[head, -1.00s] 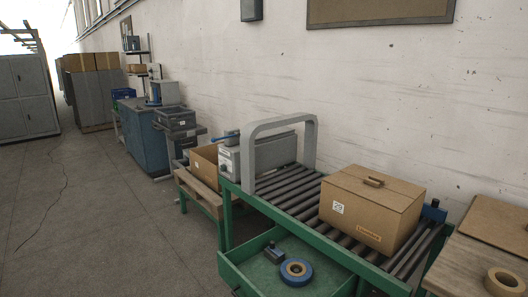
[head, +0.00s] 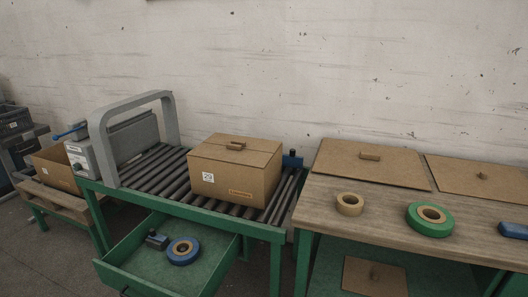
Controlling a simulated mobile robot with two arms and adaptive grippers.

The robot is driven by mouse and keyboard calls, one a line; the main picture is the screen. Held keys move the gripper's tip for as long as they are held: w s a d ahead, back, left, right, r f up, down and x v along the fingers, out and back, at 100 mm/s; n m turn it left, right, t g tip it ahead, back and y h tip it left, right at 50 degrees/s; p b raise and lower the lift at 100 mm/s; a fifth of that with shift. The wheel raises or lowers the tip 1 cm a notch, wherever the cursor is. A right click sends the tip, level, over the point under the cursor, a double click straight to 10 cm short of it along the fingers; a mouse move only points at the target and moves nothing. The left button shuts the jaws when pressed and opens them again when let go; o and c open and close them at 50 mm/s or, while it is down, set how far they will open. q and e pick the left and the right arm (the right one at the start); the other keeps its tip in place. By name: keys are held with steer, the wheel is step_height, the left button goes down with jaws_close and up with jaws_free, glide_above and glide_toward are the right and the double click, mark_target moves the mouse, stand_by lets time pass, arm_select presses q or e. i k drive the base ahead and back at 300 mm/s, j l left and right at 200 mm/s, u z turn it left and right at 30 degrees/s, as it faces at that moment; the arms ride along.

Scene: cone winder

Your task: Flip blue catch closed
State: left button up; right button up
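A blue handle or lever (head: 68,131) sticks out to the left from the grey box-shaped unit (head: 92,148) beside the grey arch (head: 165,105) over the roller conveyor. A small blue part (head: 292,161) stands upright at the right end of the conveyor, behind the cardboard box. I cannot tell which of these is the blue catch, or whether it is open or closed. Neither of my grippers is in view.
A lidded cardboard box (head: 225,188) sits on the rollers (head: 150,170). Below, an open green drawer (head: 140,262) holds a blue tape roll (head: 183,251) and a dark tool. A wooden table (head: 380,210) at right carries flat lids, a tan roll (head: 349,204) and a green roll (head: 430,219).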

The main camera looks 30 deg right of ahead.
mark_target(153, 235)
steer(key=i+l+z, duration=0.2)
steer(key=i, duration=0.3)
steer(key=i+l+z, duration=0.1)
steer(key=i+z, duration=0.15)
steer(key=i, duration=0.25)
